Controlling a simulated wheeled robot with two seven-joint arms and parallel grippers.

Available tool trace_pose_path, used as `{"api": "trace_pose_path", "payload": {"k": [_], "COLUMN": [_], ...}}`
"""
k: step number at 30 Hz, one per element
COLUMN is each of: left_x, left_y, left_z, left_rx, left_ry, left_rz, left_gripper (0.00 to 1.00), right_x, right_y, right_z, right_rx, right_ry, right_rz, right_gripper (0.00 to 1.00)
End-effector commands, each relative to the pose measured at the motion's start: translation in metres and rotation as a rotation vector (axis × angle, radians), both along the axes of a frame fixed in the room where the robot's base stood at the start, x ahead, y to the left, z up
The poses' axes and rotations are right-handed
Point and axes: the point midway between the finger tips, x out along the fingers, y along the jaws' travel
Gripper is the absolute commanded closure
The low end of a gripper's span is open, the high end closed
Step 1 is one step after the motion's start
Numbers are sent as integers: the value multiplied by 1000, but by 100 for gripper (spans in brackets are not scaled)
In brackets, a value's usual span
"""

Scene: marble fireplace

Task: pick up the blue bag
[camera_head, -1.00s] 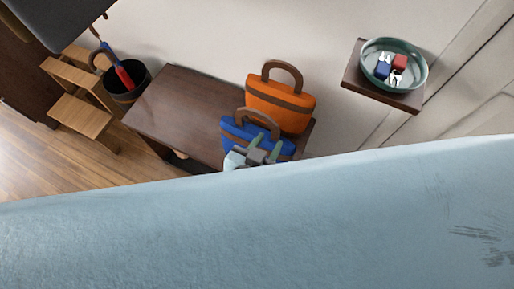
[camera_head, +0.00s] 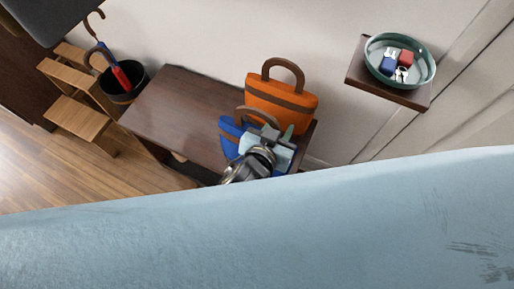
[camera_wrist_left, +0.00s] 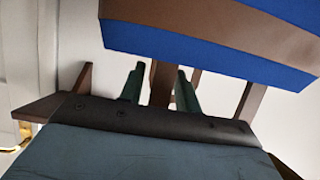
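The blue bag (camera_head: 229,136) stands on the dark wooden bench, in front of the orange bag. It has a brown arched handle and a brown band; my left gripper and wrist hide much of its front and right side. My left gripper (camera_head: 272,130) is at the bag's upper right, its green fingertips near the handle. In the left wrist view the bag (camera_wrist_left: 215,45) fills the top, and the two fingers (camera_wrist_left: 160,90) stand apart below it. A brown bar shows between them; I cannot tell whether it is the handle or bench wood. My right gripper is not in view.
The orange bag (camera_head: 280,101) stands close behind the blue one. The bench (camera_head: 178,112) has free room on its left. A bin with umbrellas (camera_head: 123,84) and wooden steps (camera_head: 78,122) stand at left. A wall shelf (camera_head: 386,90) at right carries a round tray (camera_head: 419,78) with small items.

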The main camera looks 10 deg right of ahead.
Motion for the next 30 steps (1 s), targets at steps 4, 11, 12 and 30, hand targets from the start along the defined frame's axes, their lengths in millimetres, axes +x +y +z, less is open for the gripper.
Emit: {"api": "trace_pose_path", "payload": {"k": [4,11,12,30], "left_x": [0,0,0,0], "left_y": [0,0,0,0], "left_z": [0,0,0,0], "left_rx": [0,0,1,1], "left_ry": [0,0,-1,-1], "left_rz": [0,0,0,0], "left_gripper": [74,100,100,100], "right_x": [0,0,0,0], "right_y": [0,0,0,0], "right_z": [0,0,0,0], "right_rx": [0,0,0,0], "right_ry": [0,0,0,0], "right_rz": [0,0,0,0], "right_gripper": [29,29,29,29]}}
